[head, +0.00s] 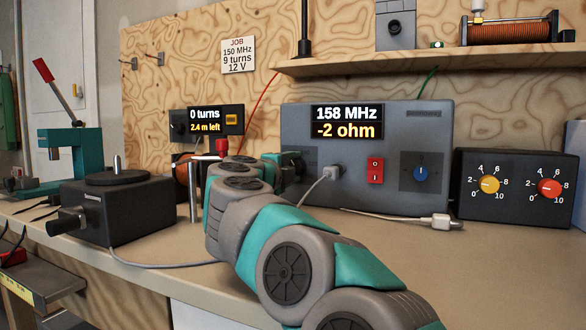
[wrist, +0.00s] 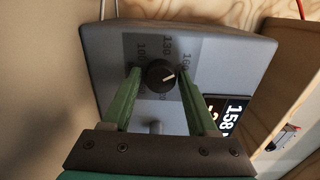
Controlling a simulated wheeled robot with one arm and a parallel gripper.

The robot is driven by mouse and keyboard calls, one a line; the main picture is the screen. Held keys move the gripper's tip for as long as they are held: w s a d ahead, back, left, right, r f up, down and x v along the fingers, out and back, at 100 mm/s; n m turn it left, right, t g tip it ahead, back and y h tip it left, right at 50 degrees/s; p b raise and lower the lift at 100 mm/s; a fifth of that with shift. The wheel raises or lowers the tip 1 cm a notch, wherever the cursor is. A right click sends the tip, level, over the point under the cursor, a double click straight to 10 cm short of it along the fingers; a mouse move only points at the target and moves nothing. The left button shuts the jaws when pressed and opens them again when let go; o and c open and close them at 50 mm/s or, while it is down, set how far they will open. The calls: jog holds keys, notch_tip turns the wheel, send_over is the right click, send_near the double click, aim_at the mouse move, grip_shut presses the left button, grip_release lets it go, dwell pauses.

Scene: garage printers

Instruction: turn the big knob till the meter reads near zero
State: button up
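The grey meter box (head: 290,118) reads 158 MHz and -2 ohm on its display (head: 346,122). The big black knob (wrist: 161,75) with a white pointer sits on a scale with marks including 100, 130 and 160; its pointer aims toward the 160 side. In the head view my gripper (head: 294,165) is at the left part of the box front.
A red switch (head: 376,170), a small blue knob (head: 421,173) and a plugged white cable (head: 333,173) are right of my gripper. A black box with two dials (head: 515,187) stands farther right. A black winder (head: 115,208) and a turns counter (head: 216,121) are left.

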jog(key=shift+o, duration=1.2)
jog(key=v, duration=0.7)
jog(key=shift+s, duration=0.35)
jog(key=shift+a, duration=0.15)
